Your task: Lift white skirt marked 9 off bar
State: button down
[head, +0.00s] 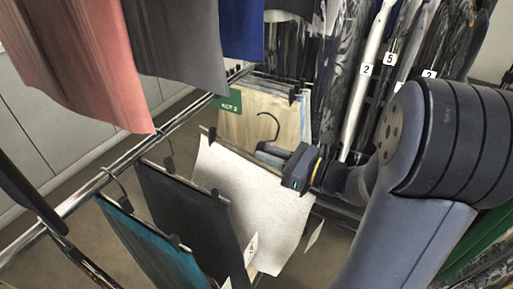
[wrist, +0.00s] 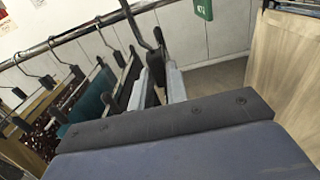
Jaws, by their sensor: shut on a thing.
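The white skirt (head: 252,195) hangs from a dark clip hanger in the middle of the head view. The hanger's hook (head: 268,125) stands up free, to the right of the chrome bar (head: 125,160) and apart from it. My gripper (head: 264,152) is shut on the hanger just below the hook. In the wrist view my gripper (wrist: 166,80) has its two fingers close together around a dark part; the skirt cannot be made out there. A small white tag (head: 315,236) shows at the skirt's right edge; no number is readable on it.
A dark skirt (head: 190,215) and a teal one (head: 150,245) hang close on the left. A green divider (head: 229,101) and beige garments (head: 262,118) are behind. Pink (head: 85,60), grey and blue cloth hangs above. Bagged garments with number tags (head: 366,70) stand at right.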

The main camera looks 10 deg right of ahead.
jog(key=p+v, duration=0.8)
jog(key=v, duration=2.7)
jog(key=shift+s, duration=0.2)
